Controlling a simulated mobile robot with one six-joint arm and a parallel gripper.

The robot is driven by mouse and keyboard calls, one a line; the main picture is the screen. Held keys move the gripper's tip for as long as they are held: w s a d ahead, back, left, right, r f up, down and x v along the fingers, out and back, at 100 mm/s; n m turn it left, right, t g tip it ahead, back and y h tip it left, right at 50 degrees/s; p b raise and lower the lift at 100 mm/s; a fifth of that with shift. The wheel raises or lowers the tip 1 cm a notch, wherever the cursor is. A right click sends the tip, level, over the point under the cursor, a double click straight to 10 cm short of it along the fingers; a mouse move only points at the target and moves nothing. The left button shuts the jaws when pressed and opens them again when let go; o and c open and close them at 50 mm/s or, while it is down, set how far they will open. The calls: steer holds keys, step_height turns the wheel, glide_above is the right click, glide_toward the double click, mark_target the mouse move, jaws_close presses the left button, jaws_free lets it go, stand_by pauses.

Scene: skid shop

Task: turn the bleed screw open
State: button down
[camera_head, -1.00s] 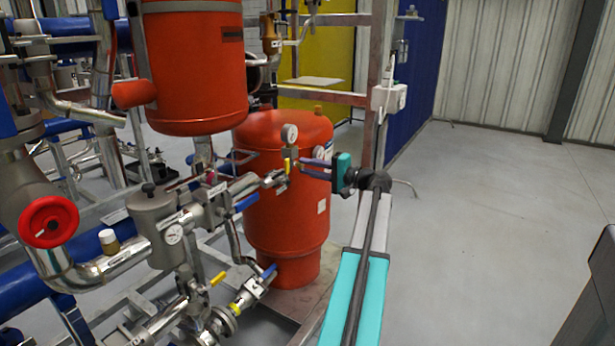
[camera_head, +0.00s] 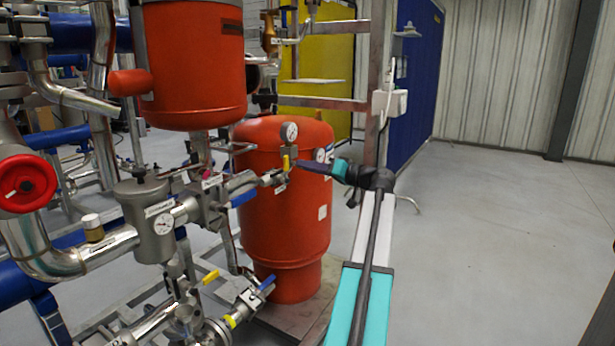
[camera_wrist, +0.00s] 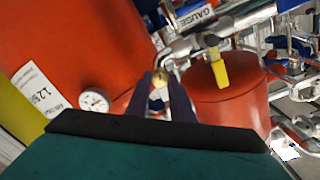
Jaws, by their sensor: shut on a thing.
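The bleed screw (camera_wrist: 160,77) looks like a small brass piece between my fingertips in the wrist view. It sits at the end of a metal pipe fitting, close to a yellow lever (camera_wrist: 219,68). My gripper (camera_wrist: 160,84) is shut on it, with one dark finger on each side. In the head view my gripper (camera_head: 301,164) reaches left to the fitting beside the pressure gauge (camera_head: 289,132) and the yellow lever. The screw itself is too small or hidden there, and I cannot tell how far it is turned.
A red tank (camera_head: 285,225) stands just behind and below the fitting. A second red vessel (camera_head: 193,65) hangs at upper left. Pipes, a strainer and a red handwheel (camera_head: 25,183) crowd the left. A metal frame post is close behind my arm. The floor (camera_head: 500,220) at right is clear.

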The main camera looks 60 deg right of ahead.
steer(key=shift+f+n+b, duration=0.15)
steer(key=shift+n+b, duration=0.35)
steer(key=shift+n, duration=0.1)
steer(key=c, duration=1.6)
jaws_free()
steer(key=shift+o, duration=0.2)
steer(key=shift+s, duration=0.1)
steer(key=s+p, duration=0.2)
steer(key=s, duration=1.1)
steer(key=shift+s+a+p, duration=0.2)
steer(key=shift+s+p, duration=0.15)
steer(key=shift+p, duration=0.05)
